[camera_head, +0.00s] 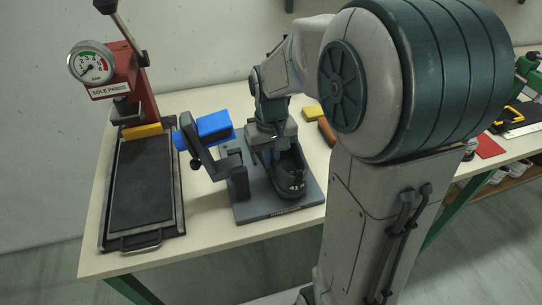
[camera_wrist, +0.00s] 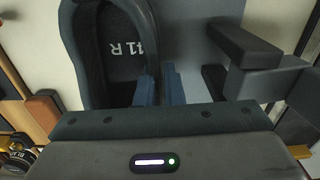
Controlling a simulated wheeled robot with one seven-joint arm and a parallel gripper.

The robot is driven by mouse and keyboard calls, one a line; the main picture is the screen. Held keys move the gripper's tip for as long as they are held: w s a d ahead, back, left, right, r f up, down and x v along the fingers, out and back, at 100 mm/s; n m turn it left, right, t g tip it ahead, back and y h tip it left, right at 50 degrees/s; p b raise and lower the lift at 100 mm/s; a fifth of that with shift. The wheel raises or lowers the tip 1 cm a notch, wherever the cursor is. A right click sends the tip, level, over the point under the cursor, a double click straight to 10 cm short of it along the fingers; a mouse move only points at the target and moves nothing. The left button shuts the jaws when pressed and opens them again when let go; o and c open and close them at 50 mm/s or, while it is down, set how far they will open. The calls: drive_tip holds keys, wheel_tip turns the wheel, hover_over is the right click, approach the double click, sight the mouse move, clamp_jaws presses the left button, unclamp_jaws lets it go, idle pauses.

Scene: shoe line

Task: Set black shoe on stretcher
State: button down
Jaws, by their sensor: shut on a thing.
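The black shoe (camera_head: 291,183) is in the head view, over the right part of the stretcher's grey base plate (camera_head: 250,211). I cannot tell whether its sole touches the plate. In the wrist view the shoe (camera_wrist: 112,77) is seen from above, its opening showing a "41 R" insole. My gripper (camera_head: 268,158) is above the shoe and shut on its side wall; its fingers (camera_wrist: 160,88) straddle the wall in the wrist view. The stretcher's dark upright (camera_head: 236,176) and blue-padded lever (camera_head: 214,127) stand left of the shoe. My arm hides part of the stretcher's back.
A red sole press (camera_head: 128,82) with a dark tray (camera_head: 142,190) stands at the left of the table. A yellow block (camera_head: 313,112) and a brown piece (camera_head: 327,131) lie behind the stretcher. A second table with a red mat (camera_head: 487,146) is at the right.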

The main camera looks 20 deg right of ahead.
drive_tip(key=c, duration=1.5)
unclamp_jaws()
wheel_tip(320, 180, up, 14)
drive_tip(key=s+f+t, duration=0.1)
drive_tip(key=s+f, duration=0.2)
drive_tip(key=s, duration=0.1)
drive_tip(key=s+f+t, duration=0.1)
drive_tip(key=s+f, duration=0.1)
drive_tip(key=s, duration=0.3)
drive_tip(key=s+f, duration=0.3)
drive_tip(key=s, duration=0.1)
drive_tip(key=shift+s+f+m+t+p, duration=0.15)
drive_tip(key=shift+f+m+t+p, duration=0.2)
drive_tip(key=shift+m+t, duration=0.05)
